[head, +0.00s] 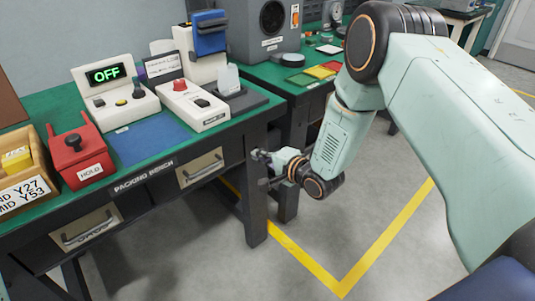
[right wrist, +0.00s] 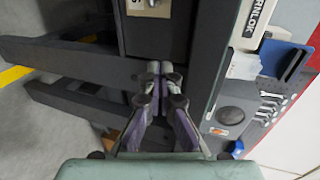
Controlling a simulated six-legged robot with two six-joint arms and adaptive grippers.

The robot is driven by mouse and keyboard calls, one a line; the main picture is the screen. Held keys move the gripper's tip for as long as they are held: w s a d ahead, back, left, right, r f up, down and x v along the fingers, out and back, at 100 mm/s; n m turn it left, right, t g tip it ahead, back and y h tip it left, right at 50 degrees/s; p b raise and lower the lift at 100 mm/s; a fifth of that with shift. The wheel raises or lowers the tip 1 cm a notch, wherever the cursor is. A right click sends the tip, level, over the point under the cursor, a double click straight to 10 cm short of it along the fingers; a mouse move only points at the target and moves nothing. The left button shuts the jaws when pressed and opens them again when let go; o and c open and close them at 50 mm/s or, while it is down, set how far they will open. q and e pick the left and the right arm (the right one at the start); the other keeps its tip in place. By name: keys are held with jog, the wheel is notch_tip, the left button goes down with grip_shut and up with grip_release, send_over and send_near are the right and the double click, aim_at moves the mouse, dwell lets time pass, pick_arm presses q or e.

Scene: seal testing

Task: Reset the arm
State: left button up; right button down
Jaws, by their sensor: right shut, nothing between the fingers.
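My right arm (head: 440,110) reaches in from the right in the head view, pale green with dark joints. My right gripper (head: 262,157) is beside the front edge of the packing bench, near the drawer with a metal handle. In the right wrist view the gripper's fingertips (right wrist: 160,68) are together with nothing between them, in front of the dark bench frame. My left gripper is not in view.
The packing bench (head: 145,185) carries a device reading OFF (head: 118,95), a white box with a red button (head: 193,105), a blue mat (head: 150,138), a red HOLD bin (head: 80,157) and a wooden tray (head: 22,170). Open grey floor (head: 310,228) with yellow lines lies in front.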

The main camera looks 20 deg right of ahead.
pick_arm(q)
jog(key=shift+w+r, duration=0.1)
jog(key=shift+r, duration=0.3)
pick_arm(e)
jog(key=shift+v, duration=1.25)
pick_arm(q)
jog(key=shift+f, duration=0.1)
pick_arm(e)
jog(key=shift+w+f, duration=0.1)
